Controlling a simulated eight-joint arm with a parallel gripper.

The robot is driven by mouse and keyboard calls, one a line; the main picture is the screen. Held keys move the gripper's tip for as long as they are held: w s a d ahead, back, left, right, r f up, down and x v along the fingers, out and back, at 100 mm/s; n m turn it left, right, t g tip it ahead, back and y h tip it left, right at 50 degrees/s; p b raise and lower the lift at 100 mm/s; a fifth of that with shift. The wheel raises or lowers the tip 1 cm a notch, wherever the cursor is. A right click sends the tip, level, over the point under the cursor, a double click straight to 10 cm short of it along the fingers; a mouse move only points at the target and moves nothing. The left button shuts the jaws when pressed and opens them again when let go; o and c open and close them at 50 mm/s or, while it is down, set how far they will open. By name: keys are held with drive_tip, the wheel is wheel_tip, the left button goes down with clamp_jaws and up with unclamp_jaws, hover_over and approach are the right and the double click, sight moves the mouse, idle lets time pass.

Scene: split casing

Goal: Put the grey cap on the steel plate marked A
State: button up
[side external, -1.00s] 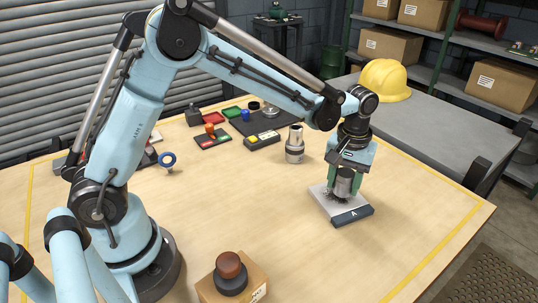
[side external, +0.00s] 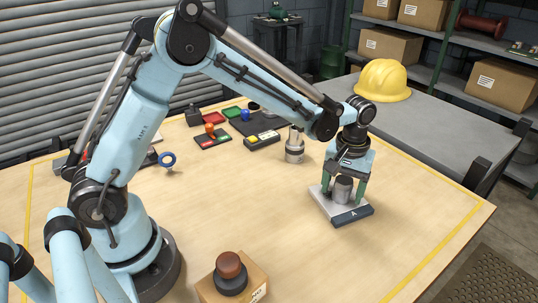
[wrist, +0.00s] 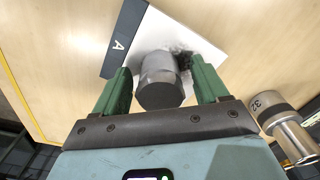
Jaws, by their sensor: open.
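The grey cap (side external: 342,188) is a short dark grey cylinder standing upright on the steel plate marked A (side external: 352,217). The plate is a flat light square with a dark strip lettered A along its front edge. My gripper (side external: 344,188) is open above the plate, with its green fingers on either side of the cap. In the wrist view the cap (wrist: 160,82) sits between the two spread fingers (wrist: 158,88), with a gap visible at each side. The plate (wrist: 165,35) lies beneath it, with a dark smudge beside the cap.
A metal cylinder (side external: 294,146), marked 32 in the wrist view (wrist: 280,115), stands left of the plate. Small coloured parts and trays (side external: 212,137) lie at the back. A brown-topped knob on a box (side external: 230,270) is at the front. The table's right side is clear.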

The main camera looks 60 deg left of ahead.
sight(342, 180)
wheel_tip(342, 180, up, 12)
drive_tip(key=shift+f, duration=0.1)
drive_tip(key=s+a+m+t, duration=0.2)
drive_tip(key=s+a+t, duration=0.1)
drive_tip(key=s, duration=0.5)
drive_tip(key=s+a+m+t, duration=0.3)
drive_tip(key=s+a+t, duration=0.1)
drive_tip(key=s, duration=0.3)
drive_tip(key=shift+s+a+m, duration=0.3)
drive_tip(key=shift+s+a, duration=0.05)
drive_tip(key=shift+a, duration=0.45)
